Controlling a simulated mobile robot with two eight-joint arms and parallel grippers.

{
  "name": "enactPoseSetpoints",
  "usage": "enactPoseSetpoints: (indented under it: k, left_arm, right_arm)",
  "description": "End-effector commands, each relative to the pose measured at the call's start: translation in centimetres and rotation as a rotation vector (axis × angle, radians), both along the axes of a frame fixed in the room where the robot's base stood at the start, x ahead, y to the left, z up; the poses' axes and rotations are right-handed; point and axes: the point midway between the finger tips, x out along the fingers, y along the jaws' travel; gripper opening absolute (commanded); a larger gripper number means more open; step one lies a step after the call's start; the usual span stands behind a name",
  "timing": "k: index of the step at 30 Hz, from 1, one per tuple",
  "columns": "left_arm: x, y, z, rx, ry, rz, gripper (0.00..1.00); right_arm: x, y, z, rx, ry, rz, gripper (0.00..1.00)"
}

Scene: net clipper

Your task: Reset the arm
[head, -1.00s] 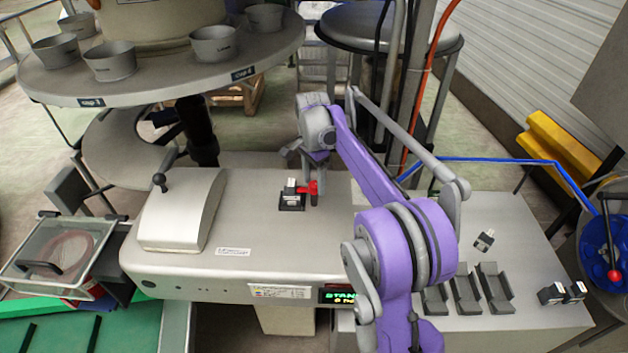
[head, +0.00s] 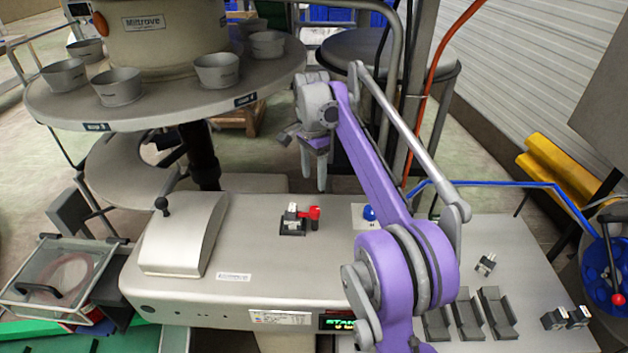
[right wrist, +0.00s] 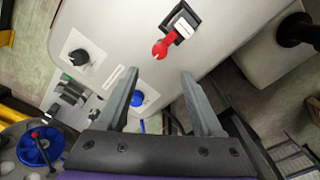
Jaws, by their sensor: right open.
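My right gripper (head: 314,178), on the purple arm, hangs open and empty above the grey machine top, with its fingers pointing down. Below it is a black switch base (head: 291,228) with a white block and a red handle (head: 313,212). The fingers are apart from it. In the right wrist view both fingers of the right gripper (right wrist: 160,76) are spread wide with nothing between them. The red handle (right wrist: 164,46) and black base (right wrist: 180,24) lie beyond the fingertips. My left gripper is not in view.
A blue knob (head: 369,213) sits on the machine right of the handle. A curved grey cover (head: 184,236) with a black-knobbed lever (head: 161,205) is at left. Grey holders (head: 466,318) stand at front right. A round table with cups (head: 180,112) is behind.

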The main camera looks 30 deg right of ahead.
Motion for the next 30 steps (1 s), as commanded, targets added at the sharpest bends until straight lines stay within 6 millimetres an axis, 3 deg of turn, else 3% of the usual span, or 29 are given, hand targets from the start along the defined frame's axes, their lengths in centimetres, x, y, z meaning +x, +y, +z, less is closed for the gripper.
enactPoseSetpoints:
  k: [13,17,23,30]
  left_arm:
    - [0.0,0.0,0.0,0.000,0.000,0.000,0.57]
    - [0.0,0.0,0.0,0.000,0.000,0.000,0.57]
    - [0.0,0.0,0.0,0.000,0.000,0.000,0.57]
    - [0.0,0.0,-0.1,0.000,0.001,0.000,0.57]
  right_arm:
    - [-0.1,0.1,-0.1,0.000,-0.001,0.004,0.68]
    - [-1.0,1.0,0.2,-0.004,-0.023,0.066,0.68]
    - [-5.2,5.0,0.0,-0.036,-0.121,0.352,0.68]
    - [-12.7,9.7,-2.9,-0.116,-0.254,0.759,0.68]
